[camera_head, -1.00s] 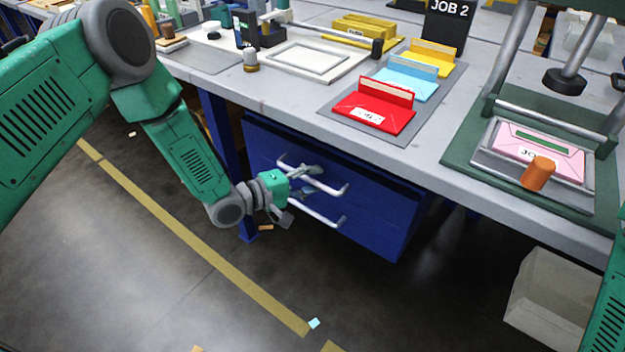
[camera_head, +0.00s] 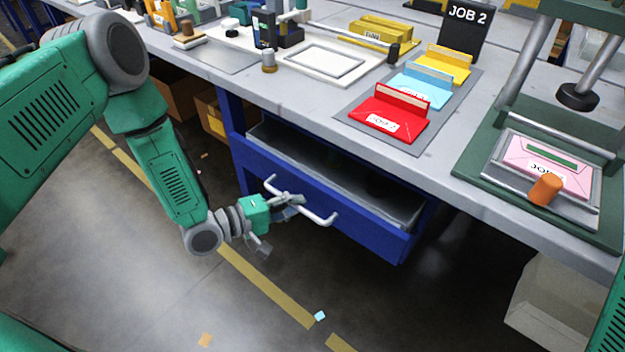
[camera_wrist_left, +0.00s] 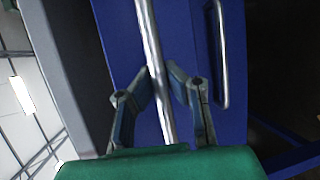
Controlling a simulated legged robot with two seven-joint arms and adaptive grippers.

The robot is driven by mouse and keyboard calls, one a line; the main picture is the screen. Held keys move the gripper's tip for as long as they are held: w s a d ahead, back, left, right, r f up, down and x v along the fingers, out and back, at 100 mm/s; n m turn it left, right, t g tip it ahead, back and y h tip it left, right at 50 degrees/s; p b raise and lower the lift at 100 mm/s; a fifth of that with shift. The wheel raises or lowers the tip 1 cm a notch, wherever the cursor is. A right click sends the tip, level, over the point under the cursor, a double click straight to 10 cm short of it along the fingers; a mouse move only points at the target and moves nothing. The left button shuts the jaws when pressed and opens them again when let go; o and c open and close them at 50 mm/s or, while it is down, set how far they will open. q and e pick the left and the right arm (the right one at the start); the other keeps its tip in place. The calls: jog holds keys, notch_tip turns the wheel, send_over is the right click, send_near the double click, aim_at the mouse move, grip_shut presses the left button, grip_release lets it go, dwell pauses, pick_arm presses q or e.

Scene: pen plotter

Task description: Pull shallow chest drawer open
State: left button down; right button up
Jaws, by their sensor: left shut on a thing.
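The shallow chest drawer (camera_head: 365,226) is a blue-fronted top drawer under the bench. It stands pulled out, with its grey interior showing and a dark inside. Its silver bar handle (camera_head: 318,214) spans the front. My left gripper (camera_head: 287,202) is shut on this handle, left of its middle. In the left wrist view the bar (camera_wrist_left: 153,50) runs between the two fingers (camera_wrist_left: 160,80). A second silver handle (camera_wrist_left: 221,70) on a blue face shows beside it there; it is hidden in the head view. My right gripper is out of view; only part of my right arm shows.
The grey bench top (camera_head: 300,105) overhangs the drawer. On it are red (camera_head: 389,121), blue and yellow folders, a white frame (camera_head: 326,62) and a green press base (camera_head: 480,165). A pale bin (camera_head: 550,300) stands below right. The floor before the drawer is open.

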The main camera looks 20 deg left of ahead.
pick_arm(q)
jog(key=s+a+p, duration=0.1)
jog(key=s+a, duration=0.1)
jog(key=s, duration=0.6)
jog(key=s+a+p, duration=0.2)
jog(key=s+a, duration=0.1)
jog(key=s, duration=0.6)
jog(key=shift+a, duration=0.2)
jog(key=shift+f, duration=0.1)
jog(key=c, duration=1.6)
grip_release()
jog(key=shift+o, duration=0.2)
jog(key=shift+w, duration=0.1)
jog(key=shift+a, duration=0.1)
